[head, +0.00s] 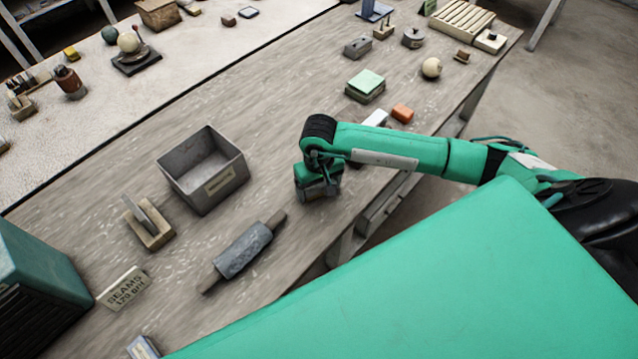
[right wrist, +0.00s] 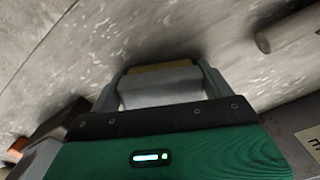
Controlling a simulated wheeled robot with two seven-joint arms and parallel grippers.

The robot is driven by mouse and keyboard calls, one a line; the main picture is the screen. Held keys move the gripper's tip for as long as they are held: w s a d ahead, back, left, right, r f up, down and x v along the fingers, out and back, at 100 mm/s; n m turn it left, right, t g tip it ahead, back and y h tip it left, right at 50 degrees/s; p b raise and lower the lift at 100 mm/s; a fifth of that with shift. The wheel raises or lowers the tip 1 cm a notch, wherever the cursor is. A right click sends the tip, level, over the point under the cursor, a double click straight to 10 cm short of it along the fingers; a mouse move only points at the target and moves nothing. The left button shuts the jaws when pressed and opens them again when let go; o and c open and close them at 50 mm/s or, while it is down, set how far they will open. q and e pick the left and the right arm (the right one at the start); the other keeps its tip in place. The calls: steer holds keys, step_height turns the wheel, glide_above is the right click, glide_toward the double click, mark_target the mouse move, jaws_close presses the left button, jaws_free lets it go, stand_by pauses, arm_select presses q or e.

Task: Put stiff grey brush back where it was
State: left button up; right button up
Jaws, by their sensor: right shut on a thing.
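My right gripper (head: 319,194) is low over the near edge of the wooden workbench (head: 300,245), to the right of the grey bin. In the right wrist view its two fingers (right wrist: 160,88) are shut on a small block with a tan strip and a pale grey face, which I take to be the stiff grey brush (right wrist: 160,68). In the head view the gripper and wrist mostly hide it. I cannot tell whether it touches the bench. My left gripper is not in view.
A labelled grey bin (head: 180,180), a grey roller (head: 243,250) with wooden ends and a wooden-based float (head: 150,222) stand left of the gripper. An orange block (head: 402,113) and a green-topped block (head: 366,84) lie beyond my arm. Bare bench separates bin and gripper.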

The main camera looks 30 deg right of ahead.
steer(key=shift+f, duration=0.1)
steer(key=o, duration=0.9)
steer(key=shift+r, duration=0.2)
steer(key=shift+w+r, duration=0.1)
steer(key=shift+r, duration=0.3)
step_height(320, 180, up, 11)
steer(key=b, duration=0.3)
steer(key=shift+a, duration=0.1)
